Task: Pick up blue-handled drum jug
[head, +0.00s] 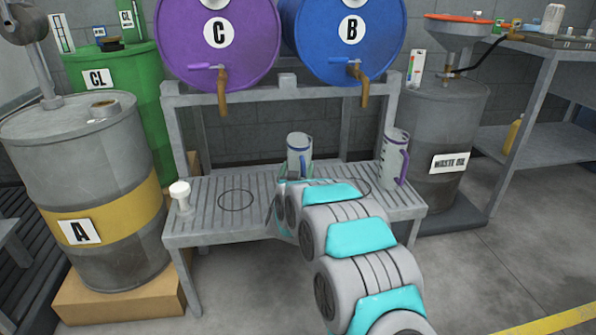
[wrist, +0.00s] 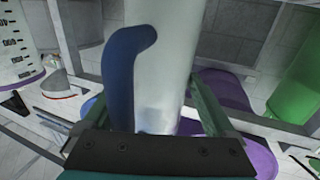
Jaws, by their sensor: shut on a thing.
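The blue-handled drum jug (head: 299,143) is a pale, clear jug. It looks upright over the slatted bench, behind my gripper (head: 293,178). In the wrist view its blue handle (wrist: 122,85) and pale body (wrist: 163,65) fill the middle, between the two fingers of my gripper (wrist: 158,120). My gripper is shut on the jug. The jug's base is hidden by my arm, so I cannot tell whether it touches the bench. A second jug with a purple handle (head: 394,158) stands on the bench to the right.
The slatted bench (head: 215,225) has ring marks and a white-capped item (head: 181,195) at its left. Purple drum C (head: 219,60) and blue drum B (head: 350,60) lie above, their taps overhanging. Grey drum A (head: 100,250) stands left, the waste oil drum (head: 440,120) right.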

